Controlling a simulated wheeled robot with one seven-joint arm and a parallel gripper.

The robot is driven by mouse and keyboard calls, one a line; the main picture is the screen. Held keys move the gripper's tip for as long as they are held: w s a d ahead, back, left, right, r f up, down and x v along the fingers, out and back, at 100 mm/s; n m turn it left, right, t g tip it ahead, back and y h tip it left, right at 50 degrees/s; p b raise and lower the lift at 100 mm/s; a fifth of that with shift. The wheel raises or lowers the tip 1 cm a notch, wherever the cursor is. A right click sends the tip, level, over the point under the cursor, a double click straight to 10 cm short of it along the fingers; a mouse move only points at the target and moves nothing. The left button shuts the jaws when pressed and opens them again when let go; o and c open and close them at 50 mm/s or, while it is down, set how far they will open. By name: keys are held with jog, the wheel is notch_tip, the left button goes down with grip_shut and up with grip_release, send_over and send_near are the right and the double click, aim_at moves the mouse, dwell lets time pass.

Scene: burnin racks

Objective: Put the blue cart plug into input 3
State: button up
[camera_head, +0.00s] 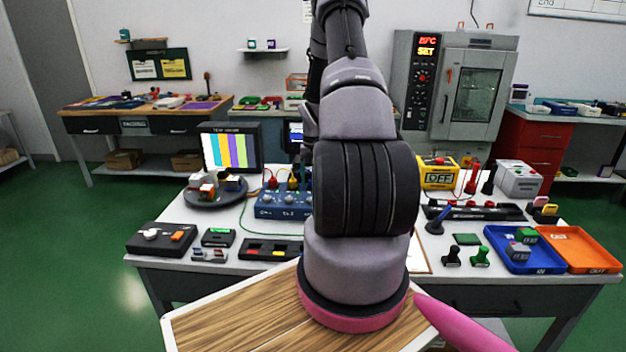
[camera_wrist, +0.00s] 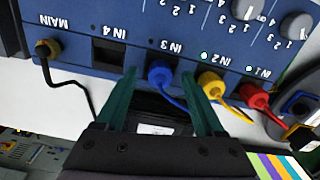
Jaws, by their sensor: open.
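In the wrist view the blue switch box (camera_wrist: 75,22) shows with its labels upside down. The blue cart plug (camera_wrist: 160,73) sits at the socket marked IN 3, its blue cable trailing down and right. Whether it is fully seated I cannot tell. My gripper (camera_wrist: 159,80) is open, its two green fingers on either side of the blue plug, apart from it in the picture. In the head view the box (camera_head: 272,204) stands on the table, and my arm hides my gripper and the blue plug.
A yellow plug (camera_wrist: 211,84) is at IN 2 and a red plug (camera_wrist: 249,91) at IN 1, close to my right-hand finger. IN 4 (camera_wrist: 108,53) is an empty dark opening. A black cable leaves MAIN (camera_wrist: 48,48). A colour-bar monitor (camera_head: 230,149) stands behind.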

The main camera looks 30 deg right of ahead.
notch_tip(320, 180, up, 10)
jog(key=shift+r, duration=0.2)
jog(key=shift+s, duration=0.15)
dwell(0.5)
